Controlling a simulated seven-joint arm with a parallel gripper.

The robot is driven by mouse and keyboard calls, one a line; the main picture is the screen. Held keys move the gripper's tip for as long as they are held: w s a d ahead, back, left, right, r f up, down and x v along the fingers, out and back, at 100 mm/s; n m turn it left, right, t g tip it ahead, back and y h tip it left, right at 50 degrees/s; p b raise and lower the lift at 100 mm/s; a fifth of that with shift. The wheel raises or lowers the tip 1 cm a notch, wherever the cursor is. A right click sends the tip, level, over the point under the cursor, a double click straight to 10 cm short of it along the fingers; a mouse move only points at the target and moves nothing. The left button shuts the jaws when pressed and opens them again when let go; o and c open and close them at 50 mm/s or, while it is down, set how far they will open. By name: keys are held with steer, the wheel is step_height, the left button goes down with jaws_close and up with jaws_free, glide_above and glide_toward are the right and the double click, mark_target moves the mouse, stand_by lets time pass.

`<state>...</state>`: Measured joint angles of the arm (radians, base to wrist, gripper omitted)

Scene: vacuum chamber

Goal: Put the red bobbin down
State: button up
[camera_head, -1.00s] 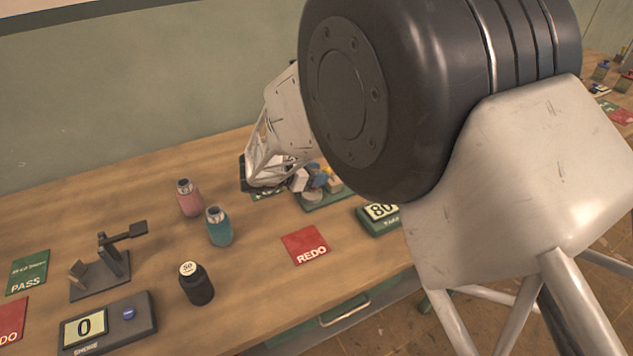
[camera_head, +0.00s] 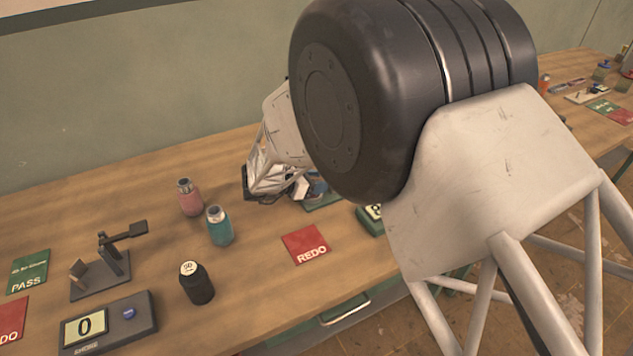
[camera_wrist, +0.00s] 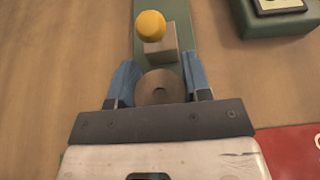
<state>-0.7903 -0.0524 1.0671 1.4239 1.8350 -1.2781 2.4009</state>
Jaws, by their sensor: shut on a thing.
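In the wrist view my gripper (camera_wrist: 161,78) has its two blue fingers on either side of a round tan-brown bobbin end (camera_wrist: 158,86) with a small dark hole. No red shows on this face, and the rest of the bobbin is hidden below it. Just ahead of it is a pale block with a yellow round knob (camera_wrist: 150,25), on a green base (camera_wrist: 149,60). In the head view my gripper (camera_head: 302,190) is low over the bench beside the green base (camera_head: 323,203); the bobbin cannot be made out there.
A red REDO card (camera_head: 305,244) lies in front of the gripper. A green counter box (camera_head: 370,222) stands to its right, partly behind my arm. Bare wood lies between.

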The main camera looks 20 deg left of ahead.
steer(key=shift+f, duration=0.1)
steer(key=o, duration=0.9)
steer(key=shift+v, duration=6.1)
steer(key=shift+w+d, duration=0.1)
